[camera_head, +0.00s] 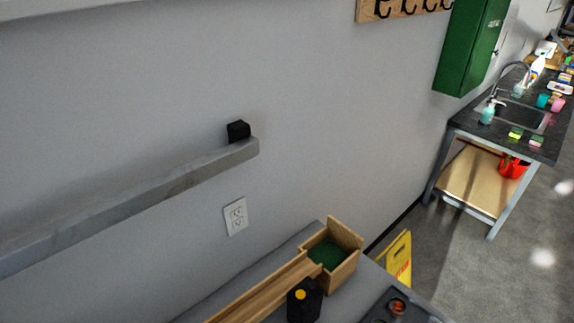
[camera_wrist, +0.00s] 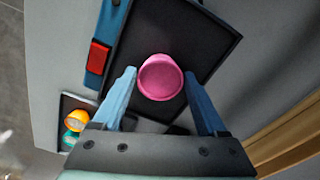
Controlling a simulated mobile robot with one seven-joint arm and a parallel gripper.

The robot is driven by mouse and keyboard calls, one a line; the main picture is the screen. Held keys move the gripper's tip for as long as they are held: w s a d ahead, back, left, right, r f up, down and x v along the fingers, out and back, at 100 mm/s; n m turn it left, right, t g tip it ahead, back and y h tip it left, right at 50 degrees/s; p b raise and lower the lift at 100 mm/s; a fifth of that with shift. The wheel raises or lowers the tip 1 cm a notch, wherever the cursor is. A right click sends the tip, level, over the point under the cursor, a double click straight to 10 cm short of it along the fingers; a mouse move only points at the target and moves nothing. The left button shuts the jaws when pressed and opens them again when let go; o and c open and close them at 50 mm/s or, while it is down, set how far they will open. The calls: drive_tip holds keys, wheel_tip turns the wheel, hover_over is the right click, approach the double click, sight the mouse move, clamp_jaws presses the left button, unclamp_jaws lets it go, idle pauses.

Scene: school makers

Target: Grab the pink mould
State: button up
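The pink mould (camera_wrist: 160,77) is round and cup-like and shows in the wrist view on or above a dark square surface (camera_wrist: 190,28). My gripper (camera_wrist: 159,73) is open, with one blue finger to the left of the mould and one to the right. A gap shows between the mould and each fingertip. I cannot tell how far below the fingertips the mould lies. My gripper does not show in the head view, and I cannot make out this mould there.
In the wrist view a red block (camera_wrist: 98,57) sits on a blue edge beside the dark surface, and orange and teal items (camera_wrist: 76,122) lie at lower left. The head view shows a wooden box (camera_head: 340,268), a black object (camera_head: 304,301) and a sink counter (camera_head: 480,122).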

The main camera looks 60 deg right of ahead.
drive_tip(key=shift+r, duration=0.1)
clamp_jaws()
